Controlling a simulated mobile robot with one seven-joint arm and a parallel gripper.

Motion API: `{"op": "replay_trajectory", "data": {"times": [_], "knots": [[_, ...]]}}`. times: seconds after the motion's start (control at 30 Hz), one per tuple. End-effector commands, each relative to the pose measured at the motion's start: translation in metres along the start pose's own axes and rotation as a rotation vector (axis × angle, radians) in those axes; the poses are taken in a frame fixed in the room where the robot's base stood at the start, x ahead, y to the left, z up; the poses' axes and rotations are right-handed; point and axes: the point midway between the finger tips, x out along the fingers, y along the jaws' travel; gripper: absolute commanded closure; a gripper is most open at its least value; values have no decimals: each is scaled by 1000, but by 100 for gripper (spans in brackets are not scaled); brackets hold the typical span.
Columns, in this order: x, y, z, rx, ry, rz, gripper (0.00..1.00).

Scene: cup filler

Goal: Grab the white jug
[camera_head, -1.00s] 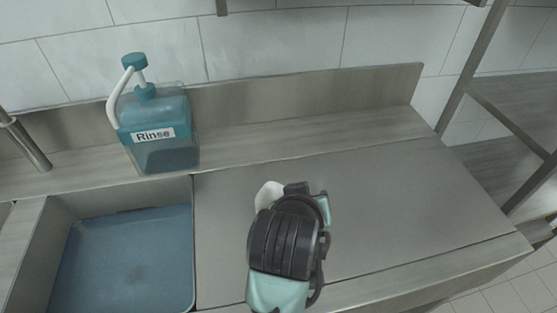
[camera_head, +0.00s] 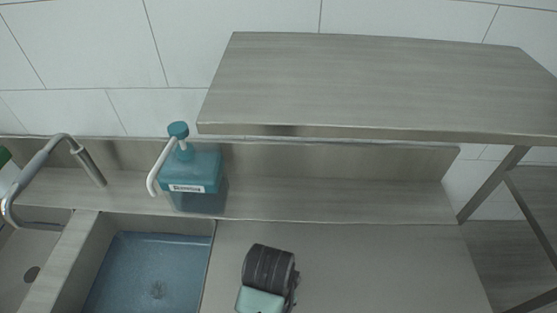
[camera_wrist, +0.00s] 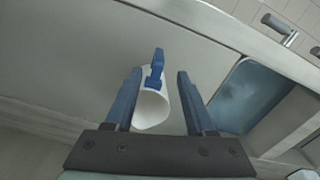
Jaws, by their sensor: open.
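The white jug (camera_wrist: 150,108) shows in the wrist view on the grey counter, with its blue handle (camera_wrist: 157,70) toward the top of the picture. My gripper (camera_wrist: 155,75) is open, with one blue finger on each side of the jug. The fingers do not visibly touch it, and I cannot tell how far above or around it they are. In the head view my dark wrist (camera_head: 268,272) is over the counter and hides the jug there.
A teal pump bottle (camera_head: 196,185) stands on the back ledge. A blue-bottomed sink (camera_head: 150,265) lies left of my arm, with a curved tap (camera_head: 40,165) farther left. A metal shelf (camera_head: 370,85) hangs above the counter. The counter (camera_head: 380,265) right of my arm is clear.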

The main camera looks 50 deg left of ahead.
Motion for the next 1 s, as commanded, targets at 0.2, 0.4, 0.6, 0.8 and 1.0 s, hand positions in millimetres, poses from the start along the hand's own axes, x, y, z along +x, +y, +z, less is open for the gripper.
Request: {"op": "replay_trajectory", "data": {"times": [0.2,0.4,0.6,0.8,1.0], "knots": [[40,1,0,1,-1,0,45],[54,1,0,2,2,2,45],[74,2,1,2,0,0,45],[99,3,1,2,2,1,45],[105,3,1,2,5,2,45]]}}
